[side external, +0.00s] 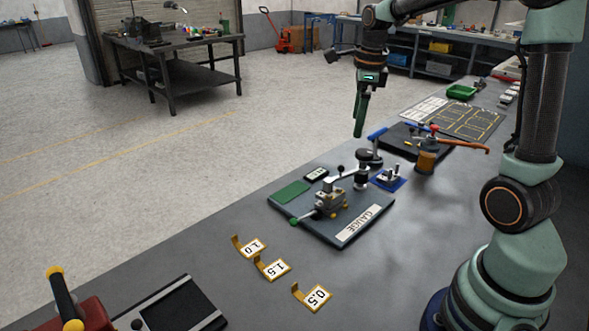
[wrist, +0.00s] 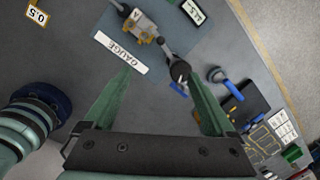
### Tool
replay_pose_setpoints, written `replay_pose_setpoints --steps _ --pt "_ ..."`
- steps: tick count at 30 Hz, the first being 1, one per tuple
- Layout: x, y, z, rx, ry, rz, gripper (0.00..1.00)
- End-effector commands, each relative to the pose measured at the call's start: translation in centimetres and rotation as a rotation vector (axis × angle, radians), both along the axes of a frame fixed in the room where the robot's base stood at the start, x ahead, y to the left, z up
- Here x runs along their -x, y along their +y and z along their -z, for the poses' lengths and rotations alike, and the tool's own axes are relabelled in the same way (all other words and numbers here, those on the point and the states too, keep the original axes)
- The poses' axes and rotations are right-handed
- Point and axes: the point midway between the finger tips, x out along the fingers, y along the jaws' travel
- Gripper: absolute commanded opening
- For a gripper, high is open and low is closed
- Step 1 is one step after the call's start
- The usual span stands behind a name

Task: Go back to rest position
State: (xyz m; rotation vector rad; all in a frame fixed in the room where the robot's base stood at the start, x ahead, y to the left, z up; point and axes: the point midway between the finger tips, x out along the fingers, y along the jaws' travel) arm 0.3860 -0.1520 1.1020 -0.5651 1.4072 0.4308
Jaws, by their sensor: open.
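My gripper (side external: 359,128) hangs in the air above the workbench, beyond the gauge board, with its green fingers pointing down. The gauge board (side external: 340,236) lies flat on the bench, carrying a small clamp-like fixture (side external: 331,200) and a white GAUGE label (side external: 358,223). The board also shows in the wrist view (wrist: 112,24). No contact between my gripper and any object shows.
Yellow-framed tags marked 2.0 (side external: 253,247), 1.5 (side external: 274,268) and 0.5 (side external: 316,297) lie on the near bench. A dark pad (side external: 400,139) with a copper-coloured tool (side external: 455,144) and a green tray (side external: 461,91) lie farther back. Bare bench (side external: 420,225) lies right of the board.

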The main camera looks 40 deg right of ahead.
Motion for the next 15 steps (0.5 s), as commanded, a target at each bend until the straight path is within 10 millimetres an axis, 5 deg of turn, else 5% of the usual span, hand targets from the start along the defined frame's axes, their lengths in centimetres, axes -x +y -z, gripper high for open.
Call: replay_pose_setpoints --steps 15 --pt "5.6 10.1 -3.0 0.335 -0.106 -1.404 0.90"
